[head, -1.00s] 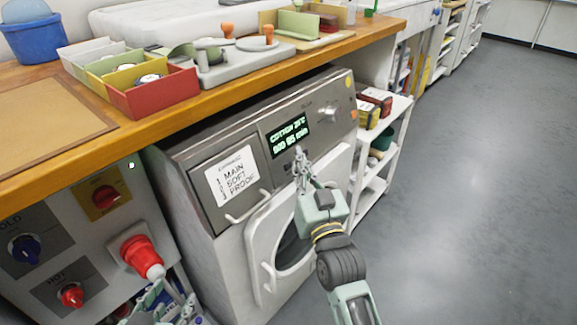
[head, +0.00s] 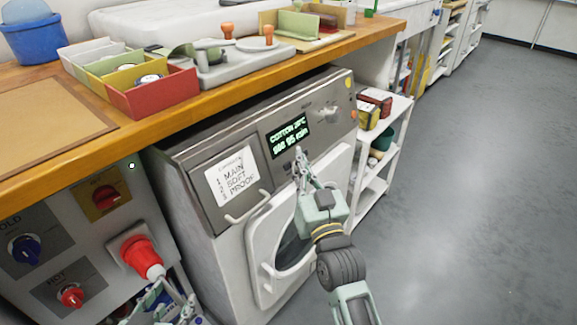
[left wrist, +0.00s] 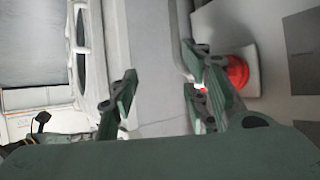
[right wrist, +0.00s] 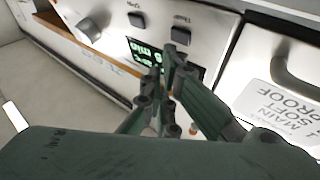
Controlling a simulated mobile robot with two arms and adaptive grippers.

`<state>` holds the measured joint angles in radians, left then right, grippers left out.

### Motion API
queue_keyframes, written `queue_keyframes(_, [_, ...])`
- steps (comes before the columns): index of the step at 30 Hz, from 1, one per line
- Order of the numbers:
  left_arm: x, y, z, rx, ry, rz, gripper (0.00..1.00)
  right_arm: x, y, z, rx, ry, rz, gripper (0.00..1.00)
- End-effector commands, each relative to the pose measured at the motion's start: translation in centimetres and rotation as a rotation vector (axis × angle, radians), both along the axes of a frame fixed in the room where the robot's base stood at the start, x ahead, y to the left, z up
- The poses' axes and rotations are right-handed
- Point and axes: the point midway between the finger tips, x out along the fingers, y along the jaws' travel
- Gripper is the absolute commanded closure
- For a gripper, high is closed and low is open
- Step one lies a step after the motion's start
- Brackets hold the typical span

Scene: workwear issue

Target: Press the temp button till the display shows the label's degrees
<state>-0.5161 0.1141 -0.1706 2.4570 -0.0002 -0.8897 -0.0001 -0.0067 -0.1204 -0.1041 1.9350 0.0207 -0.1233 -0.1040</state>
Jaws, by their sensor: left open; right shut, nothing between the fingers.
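The washing machine's display (head: 288,134) is lit green and seems to read COTTON 20°C, with a blurred minutes line below. In the right wrist view the display (right wrist: 143,50) is partly hidden by my fingers. Two dark square buttons (right wrist: 181,36) (right wrist: 137,20) sit on the panel there; their small captions are hard to read. My right gripper (head: 301,156) is shut and empty, its tips just below the display in the head view; contact cannot be told. My left gripper (head: 168,303) is open and empty, low by the red plug. No label with degrees is readable.
A white card (head: 232,177) on the drawer front lists MAIN, SOFT, PROOF. The round door (head: 290,250) is below, a silver knob (head: 328,114) right of the display. The wooden counter (head: 170,110) overhangs the machine. A red plug (head: 142,256) stands out at left. Floor at right is clear.

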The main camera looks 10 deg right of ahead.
Motion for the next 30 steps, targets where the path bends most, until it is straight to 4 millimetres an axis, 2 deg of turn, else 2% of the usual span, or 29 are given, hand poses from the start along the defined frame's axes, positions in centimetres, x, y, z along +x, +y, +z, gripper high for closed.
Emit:
queue_keyframes(8, [-0.1,0.0,-0.1,0.001,0.007,0.0,0.57,0.1,0.1,0.0,0.0,0.0,0.0,1.0])
queue_keyframes(21, [-1.2,0.7,-1.4,0.021,0.086,0.01,0.57,0.7,0.5,-0.2,0.0,0.0,0.0,1.0])
queue_keyframes(30, [-1.1,0.7,-1.3,0.02,0.082,0.01,0.57,0.7,0.5,-0.2,0.0,0.0,0.0,1.0])
